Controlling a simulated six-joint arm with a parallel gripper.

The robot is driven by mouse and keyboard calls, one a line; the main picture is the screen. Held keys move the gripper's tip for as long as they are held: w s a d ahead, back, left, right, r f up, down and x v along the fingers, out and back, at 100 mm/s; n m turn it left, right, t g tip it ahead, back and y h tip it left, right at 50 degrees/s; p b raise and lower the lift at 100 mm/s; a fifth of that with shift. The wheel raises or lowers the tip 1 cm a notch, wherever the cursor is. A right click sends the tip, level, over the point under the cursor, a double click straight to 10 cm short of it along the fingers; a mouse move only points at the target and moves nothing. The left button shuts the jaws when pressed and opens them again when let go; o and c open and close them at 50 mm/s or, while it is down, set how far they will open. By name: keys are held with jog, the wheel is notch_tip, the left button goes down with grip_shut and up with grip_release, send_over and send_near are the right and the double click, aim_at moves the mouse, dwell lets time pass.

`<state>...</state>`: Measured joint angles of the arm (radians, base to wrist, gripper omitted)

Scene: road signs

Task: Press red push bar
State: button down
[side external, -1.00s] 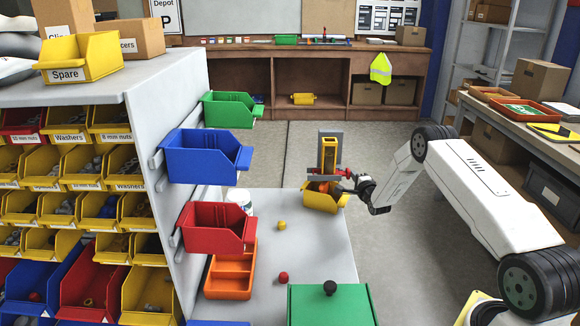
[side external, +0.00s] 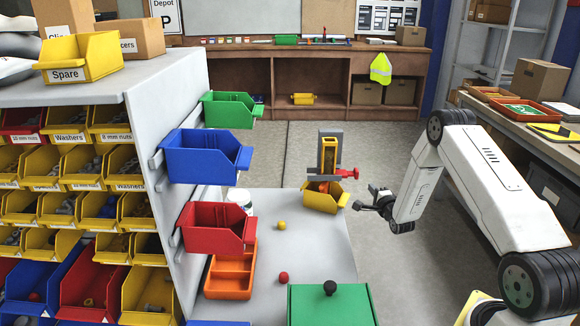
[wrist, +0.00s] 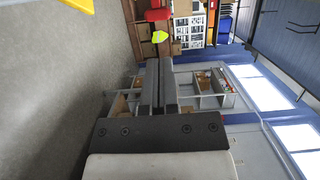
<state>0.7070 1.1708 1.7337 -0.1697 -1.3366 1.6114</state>
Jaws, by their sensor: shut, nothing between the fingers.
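The red push bar (side external: 345,173) sticks out from the right side of a grey upright dispenser with a yellow front (side external: 328,155). The dispenser stands near the far right edge of the grey table. A yellow bin (side external: 320,200) sits at its foot, with something orange-red showing at its top. My gripper (side external: 366,203) is to the right of and below the push bar, apart from it, beyond the table edge. In the wrist view my gripper's fingers (wrist: 158,66) are together and empty.
On the table are a yellow ball (side external: 281,225), a red ball (side external: 283,277), an orange tray (side external: 231,270) and a green box with a black knob (side external: 331,304). Wall bins, one red (side external: 214,235), overhang its left side. Open floor lies to the right.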

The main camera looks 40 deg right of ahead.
jog(key=shift+s+a, duration=0.35)
jog(key=shift+s, duration=0.15)
dwell(0.8)
jog(key=w+a+r+n+g+y, duration=0.1)
jog(key=a+r+n+g+y, duration=0.2)
jog(key=a+n, duration=0.45)
jog(key=w+a+r+n+g+y, duration=0.1)
jog(key=a+r+n+g+y, duration=0.2)
jog(key=a, duration=0.8)
jog(key=s+a+r+n+g+y, duration=0.3)
jog(key=s+a+n+g, duration=0.3)
jog(key=s+a+n, duration=0.7)
jog(key=s+a+r, duration=0.1)
jog(key=s+a, duration=0.2)
jog(key=s, duration=0.3)
jog(key=shift+s+a+r+n+g, duration=0.15)
jog(key=shift+a+n+g, duration=0.2)
jog(key=shift+g, duration=0.05)
